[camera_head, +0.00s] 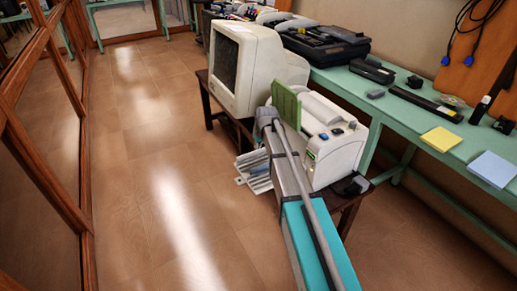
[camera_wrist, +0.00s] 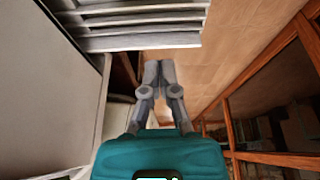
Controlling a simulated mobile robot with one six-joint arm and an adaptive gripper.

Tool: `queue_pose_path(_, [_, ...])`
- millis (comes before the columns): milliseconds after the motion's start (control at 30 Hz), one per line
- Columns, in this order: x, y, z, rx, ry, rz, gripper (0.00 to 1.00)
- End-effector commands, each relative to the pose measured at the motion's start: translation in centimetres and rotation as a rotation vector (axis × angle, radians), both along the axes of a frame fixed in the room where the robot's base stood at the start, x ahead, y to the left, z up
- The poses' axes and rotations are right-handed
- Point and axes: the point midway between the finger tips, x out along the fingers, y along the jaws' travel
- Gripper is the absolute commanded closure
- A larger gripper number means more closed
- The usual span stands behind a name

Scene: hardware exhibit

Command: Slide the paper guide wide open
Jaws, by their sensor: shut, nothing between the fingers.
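A white printer (camera_head: 336,146) sits on a small dark wooden table. An upright green panel (camera_head: 286,104) stands at its back left. A light grey slatted tray (camera_head: 258,179) sticks out low at its left side, partly behind my arm. I cannot tell for sure which part is the paper guide. In the wrist view the slatted tray (camera_wrist: 135,42) is at the top and a pale body, likely the printer (camera_wrist: 45,95), fills the left. My gripper (camera_wrist: 159,66) is shut and empty, its fingertips close to the tray's edge; contact is unclear. The head view does not show the fingers.
A bulky old monitor (camera_head: 250,68) stands just behind the printer. A green bench (camera_head: 405,112) on the right holds small devices, yellow notes (camera_head: 440,139) and blue notes (camera_head: 492,169). Wood-framed glass panels (camera_head: 45,150) line the left. The tiled floor (camera_head: 150,170) between is clear.

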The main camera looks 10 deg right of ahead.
Motion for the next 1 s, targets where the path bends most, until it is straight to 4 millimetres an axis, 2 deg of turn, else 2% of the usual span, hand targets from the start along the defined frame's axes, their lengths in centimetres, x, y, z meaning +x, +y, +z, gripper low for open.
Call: queue_pose_path(1000, [2.6,0.9,-8.0,0.000,0.000,0.000,1.00])
